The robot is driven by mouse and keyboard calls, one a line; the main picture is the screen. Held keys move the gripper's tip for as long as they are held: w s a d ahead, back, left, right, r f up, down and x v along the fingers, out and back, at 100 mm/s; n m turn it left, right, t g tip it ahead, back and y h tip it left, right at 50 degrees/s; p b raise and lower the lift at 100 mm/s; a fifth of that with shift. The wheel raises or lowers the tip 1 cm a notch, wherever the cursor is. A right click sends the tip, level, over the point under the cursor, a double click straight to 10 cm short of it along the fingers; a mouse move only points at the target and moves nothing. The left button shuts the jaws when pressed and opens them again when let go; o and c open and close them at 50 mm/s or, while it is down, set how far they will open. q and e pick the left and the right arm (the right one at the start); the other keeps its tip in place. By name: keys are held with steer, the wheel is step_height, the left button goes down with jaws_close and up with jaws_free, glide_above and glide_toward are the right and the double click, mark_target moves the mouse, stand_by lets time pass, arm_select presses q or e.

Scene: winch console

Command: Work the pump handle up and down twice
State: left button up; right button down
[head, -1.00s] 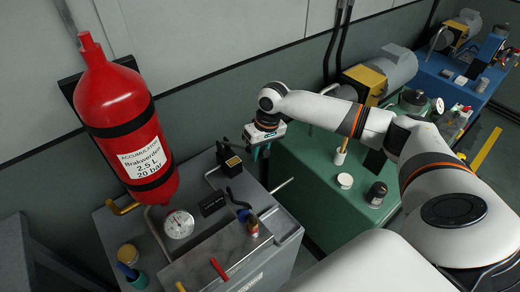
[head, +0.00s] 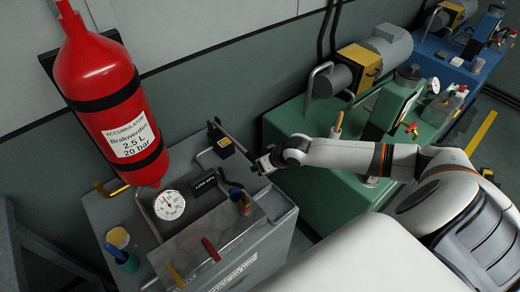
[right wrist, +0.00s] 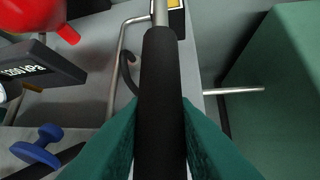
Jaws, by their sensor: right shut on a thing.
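The pump handle is a metal rod with a black grip (right wrist: 160,85). In the head view its bare rod (head: 233,139) slopes down to the right from the black-and-yellow pump block (head: 220,141) on the grey console (head: 115,270). My right gripper (head: 259,165) is at the handle's outer end, beside the console's right side. In the right wrist view the teal fingers of my right gripper (right wrist: 159,135) are shut on the black grip, one on each side. The fingers hide part of the grip's edges. My left gripper is not in view.
A red accumulator (head: 115,100) hangs above the console's left part. A round gauge (head: 169,205) and small red and yellow levers (head: 211,249) are on the console. A green cabinet (head: 295,122) stands close on the right, beneath my right arm.

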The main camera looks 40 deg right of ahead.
steer(key=shift+f, duration=0.15)
steer(key=c, duration=1.2)
jaws_free()
steer(key=v, duration=1.2)
